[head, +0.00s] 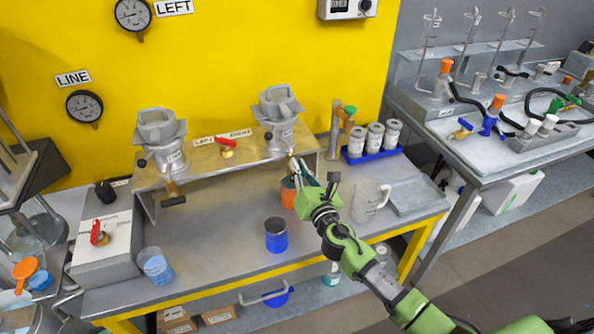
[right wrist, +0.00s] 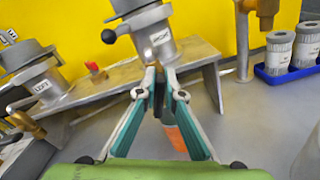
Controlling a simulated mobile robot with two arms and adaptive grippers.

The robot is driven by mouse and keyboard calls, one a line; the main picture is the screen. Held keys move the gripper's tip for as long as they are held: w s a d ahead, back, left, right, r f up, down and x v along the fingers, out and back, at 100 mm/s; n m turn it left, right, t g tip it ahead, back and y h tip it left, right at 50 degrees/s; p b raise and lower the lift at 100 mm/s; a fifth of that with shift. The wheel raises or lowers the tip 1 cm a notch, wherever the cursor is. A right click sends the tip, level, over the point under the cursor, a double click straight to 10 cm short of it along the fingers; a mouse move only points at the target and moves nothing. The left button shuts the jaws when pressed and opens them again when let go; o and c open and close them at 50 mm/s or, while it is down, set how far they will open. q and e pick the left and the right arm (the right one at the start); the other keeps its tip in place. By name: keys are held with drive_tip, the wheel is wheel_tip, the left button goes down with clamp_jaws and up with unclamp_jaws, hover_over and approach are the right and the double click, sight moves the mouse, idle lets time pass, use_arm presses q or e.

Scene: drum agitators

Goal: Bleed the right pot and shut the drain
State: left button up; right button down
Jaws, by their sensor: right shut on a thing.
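The right pot (head: 280,135), grey metal and labelled RIGHT, stands on the raised shelf; in the right wrist view it (right wrist: 153,40) is at top centre. My right gripper (head: 300,172) is just below and in front of it, its fingertips (right wrist: 160,75) closed together at the pot's drain. The drain handle is mostly hidden between the fingers. An orange cup (head: 288,194) stands beneath, partly hidden by the gripper; it also shows between the fingers in the wrist view (right wrist: 182,138). I cannot see whether liquid runs. My left gripper is not in view.
The left pot (head: 170,157) with its drain handle (head: 173,198) stands on the same shelf (head: 205,158), with a red-handled valve (head: 227,145) between. A blue cup (head: 276,238), a clear jug (head: 369,202) and a blue tray (head: 372,153) of canisters stand nearby.

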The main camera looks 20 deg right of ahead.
drive_tip(key=m, duration=0.1)
drive_tip(key=m+b, duration=0.1)
drive_tip(key=m, duration=0.1)
drive_tip(key=shift+d+f+m, duration=0.25)
drive_tip(key=shift+f+m, duration=0.05)
drive_tip(key=shift+m, duration=0.1)
drive_tip(key=m+b, duration=0.1)
drive_tip(key=m, duration=0.5)
drive_tip(key=f+m+b, duration=0.1)
drive_tip(key=m, duration=0.2)
drive_tip(key=shift+d+f+b, duration=0.1)
drive_tip(key=shift+d+b, duration=0.2)
drive_tip(key=shift+b, duration=0.05)
drive_tip(key=shift+m, duration=0.3)
drive_tip(key=c, duration=2.1)
unclamp_jaws()
drive_tip(key=shift+c, duration=0.2)
